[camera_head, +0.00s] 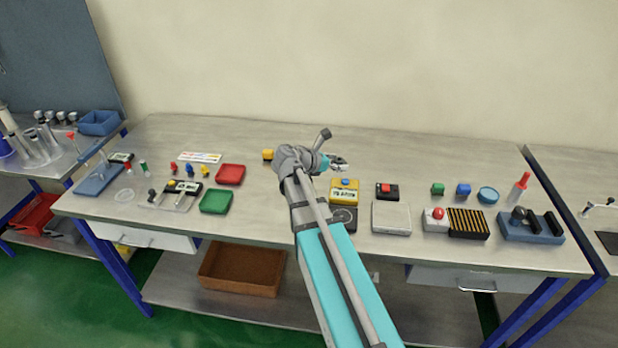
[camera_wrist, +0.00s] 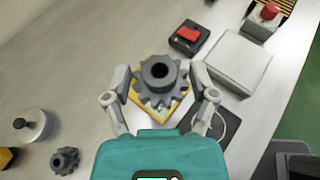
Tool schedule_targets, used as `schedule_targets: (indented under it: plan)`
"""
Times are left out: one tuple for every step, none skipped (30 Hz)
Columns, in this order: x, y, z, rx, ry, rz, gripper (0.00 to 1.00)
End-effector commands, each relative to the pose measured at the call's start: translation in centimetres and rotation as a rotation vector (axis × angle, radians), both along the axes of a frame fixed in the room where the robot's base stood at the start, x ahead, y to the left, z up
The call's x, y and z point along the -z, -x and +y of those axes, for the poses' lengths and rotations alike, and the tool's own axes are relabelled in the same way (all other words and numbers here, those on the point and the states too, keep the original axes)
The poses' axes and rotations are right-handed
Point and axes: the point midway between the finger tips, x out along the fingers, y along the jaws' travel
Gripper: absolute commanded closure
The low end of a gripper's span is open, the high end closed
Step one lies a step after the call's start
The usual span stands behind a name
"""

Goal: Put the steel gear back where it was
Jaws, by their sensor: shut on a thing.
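A grey toothed gear with a raised hub and a dark centre hole (camera_wrist: 160,80) sits between the two fingers of my gripper (camera_wrist: 160,92) in the wrist view. My gripper is shut on it. Seen from above, the gear covers much of a yellow box (camera_wrist: 178,116); I cannot tell the gap between them. In the head view my gripper (camera_head: 338,163) is over the bench, behind the yellow box with a blue button (camera_head: 344,184). A second, smaller-looking dark gear (camera_wrist: 65,160) lies on the bench at the lower left of the wrist view.
A black box with a red switch (camera_wrist: 188,36) and a pale flat plate (camera_wrist: 228,62) stand to the right. A round silver lid with a dark knob (camera_wrist: 32,125) is at the left. Red (camera_head: 231,174) and green (camera_head: 216,201) trays lie further left.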

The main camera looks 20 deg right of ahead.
Motion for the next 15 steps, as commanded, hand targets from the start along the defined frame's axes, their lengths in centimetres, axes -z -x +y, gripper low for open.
schedule_targets:
  plan:
    - [-0.02, 0.1, -0.2, 0.003, 0.001, 0.0, 0.87]
    - [-0.02, 0.14, -0.28, 0.005, 0.001, 0.0, 0.87]
    - [-0.02, 0.19, -0.39, 0.007, 0.001, -0.001, 0.87]
    - [-0.03, 0.22, -0.46, 0.009, 0.001, 0.0, 0.87]
    - [-0.02, 0.25, -0.54, 0.009, 0.001, 0.001, 0.87]
    - [-0.02, 0.29, -0.62, 0.011, 0.001, 0.0, 0.87]
    - [-0.02, 0.31, -0.67, 0.012, 0.001, 0.0, 0.87]
    - [-0.02, 0.33, -0.72, 0.013, 0.001, 0.0, 0.87]
    - [-0.02, 0.35, -0.78, 0.013, 0.001, 0.0, 0.87]
    - [-0.02, 0.37, -0.81, 0.014, 0.001, 0.0, 0.87]
    - [-0.02, 0.37, -0.83, 0.014, 0.001, 0.0, 0.87]
    - [-0.02, 0.38, -0.84, 0.015, 0.001, 0.001, 0.87]
    - [-0.01, 0.36, -0.83, 0.014, 0.001, 0.0, 0.87]
    - [-0.01, 0.34, -0.78, 0.014, 0.001, 0.0, 0.87]
    - [0.01, 0.27, -0.64, 0.012, 0.001, 0.0, 0.87]
